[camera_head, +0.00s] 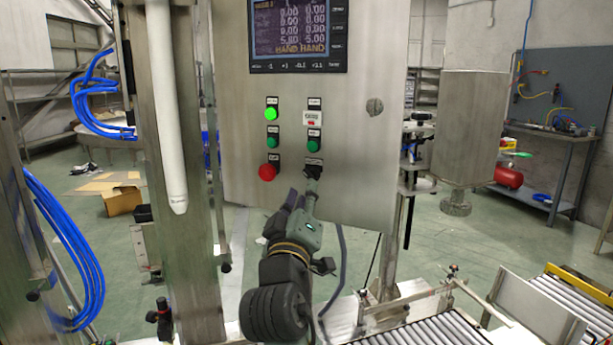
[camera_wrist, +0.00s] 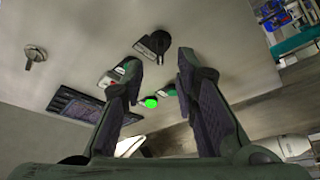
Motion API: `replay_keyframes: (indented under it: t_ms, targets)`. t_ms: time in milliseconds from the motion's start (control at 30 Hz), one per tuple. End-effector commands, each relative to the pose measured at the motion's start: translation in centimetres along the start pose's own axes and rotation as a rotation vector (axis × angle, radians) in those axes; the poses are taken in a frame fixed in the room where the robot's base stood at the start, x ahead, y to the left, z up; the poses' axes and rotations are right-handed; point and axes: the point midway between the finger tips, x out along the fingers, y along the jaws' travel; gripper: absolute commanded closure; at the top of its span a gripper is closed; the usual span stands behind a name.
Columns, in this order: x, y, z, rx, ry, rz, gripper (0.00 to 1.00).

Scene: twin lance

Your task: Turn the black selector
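The black selector (camera_head: 313,172) is at the bottom of the right column of controls on the steel panel. In the wrist view the selector (camera_wrist: 154,44) shows as a dark knob on a plate, just beyond and between the fingertips. My gripper (camera_head: 303,197) is just below the selector in the head view. In the wrist view my gripper (camera_wrist: 160,62) has its two fingers apart with nothing between them. Whether a finger touches the knob cannot be told.
The steel panel (camera_head: 350,150) also carries a red button (camera_head: 267,171), a lit green button (camera_head: 271,114), other green buttons (camera_head: 313,143) and a display (camera_head: 292,28). A cable hangs below the panel. A roller conveyor (camera_head: 440,332) stands at the lower right.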

Motion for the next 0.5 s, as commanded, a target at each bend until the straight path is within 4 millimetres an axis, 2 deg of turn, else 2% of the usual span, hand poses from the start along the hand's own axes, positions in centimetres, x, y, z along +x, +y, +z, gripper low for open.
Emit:
replay_keyframes:
  t_ms: [33, 200, 333, 500]
  targets:
    - [1.1, 0.2, -0.2, -0.002, -0.002, 0.000, 0.72]
    - [3.7, 0.2, -0.2, -0.001, -0.001, 0.000, 0.72]
    - [4.8, 0.1, -0.1, -0.001, 0.001, 0.000, 0.72]
    - [5.2, 0.0, -0.1, 0.001, 0.002, 0.000, 0.72]
